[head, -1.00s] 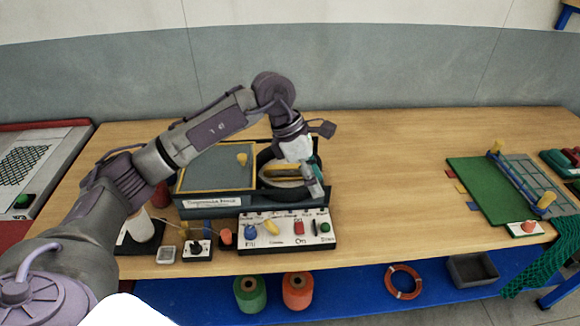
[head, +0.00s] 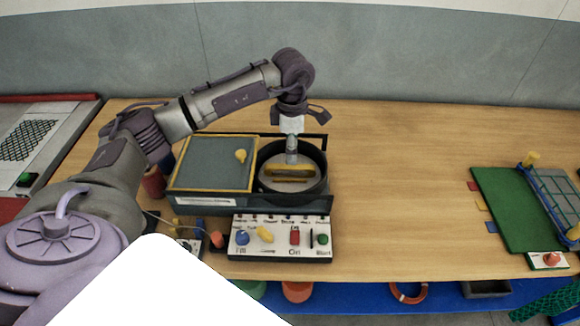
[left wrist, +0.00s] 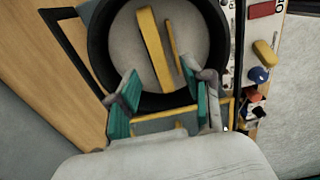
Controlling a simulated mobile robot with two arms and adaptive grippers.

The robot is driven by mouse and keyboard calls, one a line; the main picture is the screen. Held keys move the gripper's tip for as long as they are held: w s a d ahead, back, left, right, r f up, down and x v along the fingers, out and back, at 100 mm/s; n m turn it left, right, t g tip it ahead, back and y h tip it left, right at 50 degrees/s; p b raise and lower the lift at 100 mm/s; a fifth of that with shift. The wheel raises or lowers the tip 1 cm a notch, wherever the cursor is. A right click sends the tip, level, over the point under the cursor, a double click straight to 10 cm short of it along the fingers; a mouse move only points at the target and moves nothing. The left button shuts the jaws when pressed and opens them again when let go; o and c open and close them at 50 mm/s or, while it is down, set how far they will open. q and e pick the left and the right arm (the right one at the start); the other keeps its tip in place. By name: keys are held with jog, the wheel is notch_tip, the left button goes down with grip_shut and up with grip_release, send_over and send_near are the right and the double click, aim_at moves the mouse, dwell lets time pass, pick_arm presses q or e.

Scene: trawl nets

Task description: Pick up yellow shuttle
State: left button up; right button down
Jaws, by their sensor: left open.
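Two yellow pieces lie in the round black-rimmed pan (head: 324,180): a long thick yellow bar (head: 302,171), which looks like the yellow shuttle, and a thinner yellow strip (head: 291,181) beside it. In the left wrist view the thick bar (left wrist: 154,45) and the thin strip (left wrist: 171,45) lie on a pale round floor, ahead of the fingers. My left gripper (head: 291,152) points down over the pan. Its teal-padded fingers (left wrist: 160,90) are spread with nothing between them, and look apart from the bar. My right gripper is not in view.
A yellow-framed grey panel with a yellow knob (head: 241,156) adjoins the pan on the left. A control box (head: 280,241) with coloured knobs stands in front. A green board (head: 510,210) lies far right. The table between is clear.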

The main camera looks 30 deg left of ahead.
aim_at(290, 166)
pick_arm(q)
jog(key=shift+w+f, duration=0.1)
jog(key=shift+f, duration=0.3)
jog(key=shift+a+f+p, duration=0.1)
jog(key=shift+f+p, duration=0.55)
jog(key=f, duration=0.1)
jog(key=f+p, duration=0.1)
jog(key=f, duration=0.1)
jog(key=shift+a+f, duration=0.2)
jog(key=shift+f, duration=0.25)
jog(key=c, duration=0.7)
jog(key=shift+c, duration=1.1)
grip_shut()
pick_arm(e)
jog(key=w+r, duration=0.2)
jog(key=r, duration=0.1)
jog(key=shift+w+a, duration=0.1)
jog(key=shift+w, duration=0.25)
